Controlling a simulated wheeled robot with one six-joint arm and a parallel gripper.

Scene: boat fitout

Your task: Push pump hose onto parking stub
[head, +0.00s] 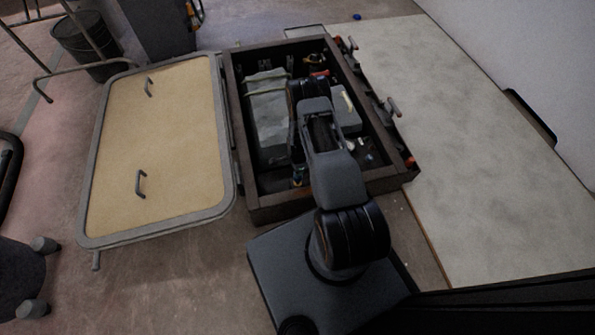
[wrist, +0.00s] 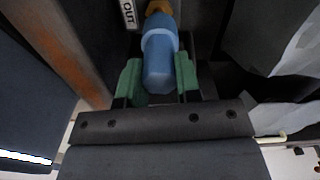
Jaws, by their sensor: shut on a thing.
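In the wrist view, my gripper (wrist: 159,80) is shut on a blue sleeve-like piece (wrist: 160,55), which I take to be the pump hose end. One green finger pad lies on each side of it. The far end of the blue piece meets a brass-coloured fitting (wrist: 158,7) at the top edge of the picture; I cannot tell how far it sits over the fitting. A white label reading "OUT" (wrist: 129,14) is just left of that fitting. In the head view, my arm reaches into the open dark-framed compartment (head: 235,115) and hides the gripper and the hose.
The compartment's frame has upright walls. Inside are a grey block (head: 268,115) and several small fittings. A pale flat panel (head: 480,150) extends clear at the right. A brownish wall (wrist: 62,50) runs close left of my gripper.

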